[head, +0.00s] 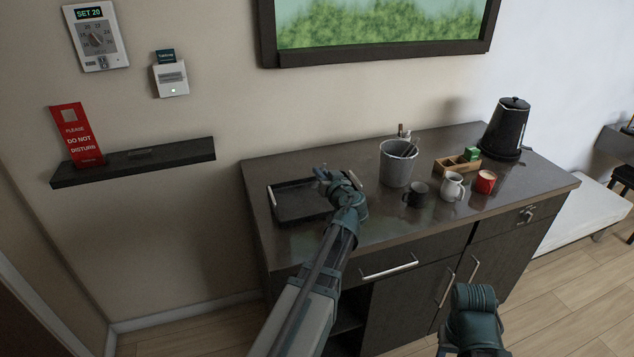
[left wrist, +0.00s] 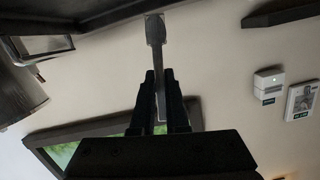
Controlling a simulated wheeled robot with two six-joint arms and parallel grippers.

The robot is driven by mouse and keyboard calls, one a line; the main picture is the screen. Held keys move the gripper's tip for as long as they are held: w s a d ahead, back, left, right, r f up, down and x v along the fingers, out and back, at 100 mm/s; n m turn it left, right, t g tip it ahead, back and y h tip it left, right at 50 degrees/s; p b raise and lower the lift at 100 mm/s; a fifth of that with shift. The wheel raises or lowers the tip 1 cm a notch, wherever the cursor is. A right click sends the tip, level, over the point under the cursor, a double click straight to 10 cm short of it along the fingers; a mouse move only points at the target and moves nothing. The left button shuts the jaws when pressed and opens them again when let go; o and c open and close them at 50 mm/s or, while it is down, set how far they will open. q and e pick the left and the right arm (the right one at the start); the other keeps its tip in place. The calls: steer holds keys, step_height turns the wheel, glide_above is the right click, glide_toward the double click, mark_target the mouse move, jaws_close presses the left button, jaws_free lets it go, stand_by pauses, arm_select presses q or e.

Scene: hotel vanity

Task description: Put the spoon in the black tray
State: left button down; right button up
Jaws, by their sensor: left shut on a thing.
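The black tray (head: 287,212) lies at the left end of the dark vanity top. My left gripper (head: 328,178) is over the tray's back right part in the head view. In the left wrist view my left gripper (left wrist: 160,98) is shut on the spoon (left wrist: 156,32), a slim grey metal piece that sticks out past the fingertips. The spoon is hard to make out in the head view, and my arm hides part of the tray. Only part of my right arm shows at the lower right; its gripper is not in view.
Right of the tray stand a grey bucket (head: 396,168) with items in it, a dark mug (head: 416,196), a white jug (head: 453,187), a red cup (head: 485,182), a wooden box (head: 452,166) and a black kettle (head: 506,130). A wall shelf (head: 135,162) is at left.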

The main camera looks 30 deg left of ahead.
arm_select(q)
steer(key=shift+w+a, duration=0.2)
steer(key=shift+a, duration=0.35)
steer(key=f+b, duration=0.3)
steer(key=shift+w+a, duration=0.15)
steer(key=shift+a, duration=0.2)
steer(key=shift+f+b, duration=0.35)
steer(key=shift+f, duration=0.15)
steer(key=c, duration=0.9)
jaws_free()
steer(key=shift+r, duration=0.3)
steer(key=p+v, duration=0.2)
steer(key=v, duration=1)
steer(key=shift+f, duration=0.1)
